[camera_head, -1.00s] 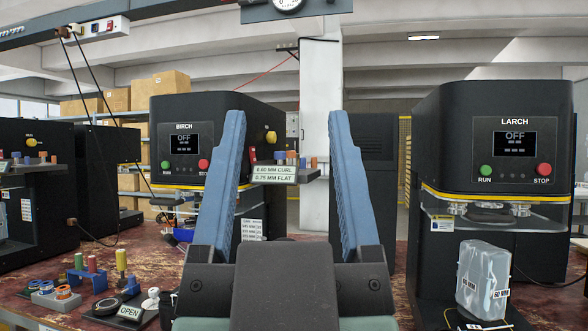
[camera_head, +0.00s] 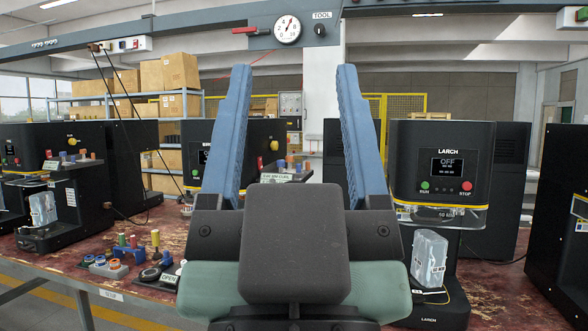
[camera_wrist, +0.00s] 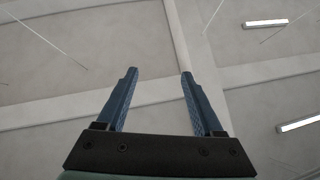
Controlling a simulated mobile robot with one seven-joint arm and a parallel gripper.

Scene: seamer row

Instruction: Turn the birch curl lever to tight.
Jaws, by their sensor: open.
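The Birch machine (camera_head: 262,134) stands on the far side of the bench, partly hidden behind my left finger.
The Larch machine (camera_head: 437,165) stands at right, reading OFF, with a clear bag (camera_head: 429,258) at its base. Another black machine (camera_head: 37,150) is at left. Small coloured pegs (camera_head: 133,241) and an OPEN sign (camera_head: 169,278) lie on the bench (camera_head: 500,270). A gauge (camera_head: 288,29) hangs overhead.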

